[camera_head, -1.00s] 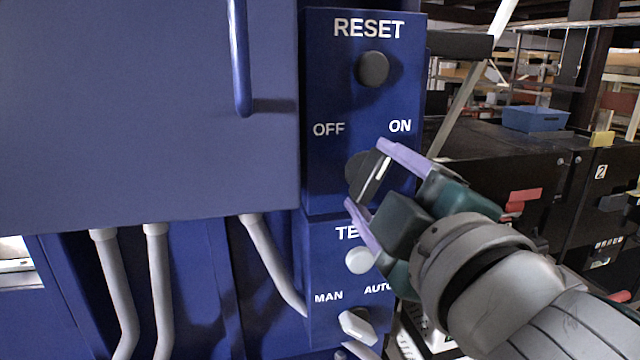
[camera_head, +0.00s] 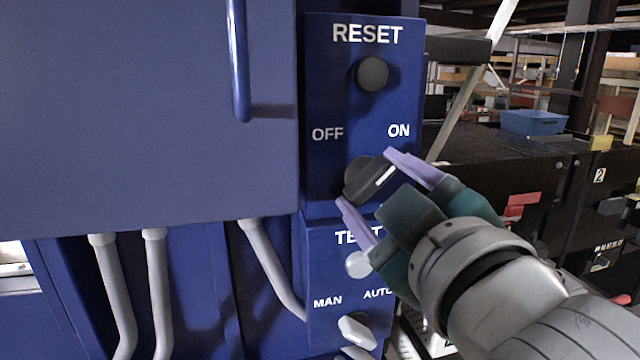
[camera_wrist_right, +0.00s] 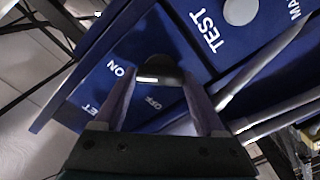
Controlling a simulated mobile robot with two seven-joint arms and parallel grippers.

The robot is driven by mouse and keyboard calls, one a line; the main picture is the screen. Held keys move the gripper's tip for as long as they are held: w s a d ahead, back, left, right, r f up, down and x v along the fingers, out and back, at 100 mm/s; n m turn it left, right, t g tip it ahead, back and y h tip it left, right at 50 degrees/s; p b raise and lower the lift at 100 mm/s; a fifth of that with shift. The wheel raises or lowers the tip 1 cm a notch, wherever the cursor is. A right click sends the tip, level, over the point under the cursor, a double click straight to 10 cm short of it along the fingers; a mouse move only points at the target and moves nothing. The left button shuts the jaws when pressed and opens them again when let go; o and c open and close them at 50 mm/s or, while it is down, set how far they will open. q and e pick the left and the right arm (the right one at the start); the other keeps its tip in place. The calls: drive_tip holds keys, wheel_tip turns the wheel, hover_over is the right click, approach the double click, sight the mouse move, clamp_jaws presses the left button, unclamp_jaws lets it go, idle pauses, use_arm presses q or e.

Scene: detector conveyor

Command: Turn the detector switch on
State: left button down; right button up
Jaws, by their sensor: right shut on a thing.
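The detector switch is a dark round knob (camera_head: 361,181) with a white marker line, on the blue panel below the OFF and ON labels. Its marker points up and right, on the ON side and tilted past the ON label. My right gripper (camera_head: 368,178) is shut on the knob, with one purple finger at its upper right and the other at its lower left. In the right wrist view the knob (camera_wrist_right: 152,72) sits between the tips of the two fingers, its white mark facing the camera. My left gripper is not in view.
A RESET button (camera_head: 371,74) is above the switch. A white TEST button (camera_head: 358,264) and a MAN/AUTO knob (camera_head: 357,332) are below, close to the lower finger. A blue cabinet door with a handle (camera_head: 239,60) stands at left. A blue bin (camera_head: 533,122) is behind right.

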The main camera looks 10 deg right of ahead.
drive_tip(key=o, duration=1.3)
drive_tip(key=s+b, duration=0.3)
drive_tip(key=s, duration=0.7)
drive_tip(key=shift+d+b, duration=0.2)
drive_tip(key=shift+b, duration=0.1)
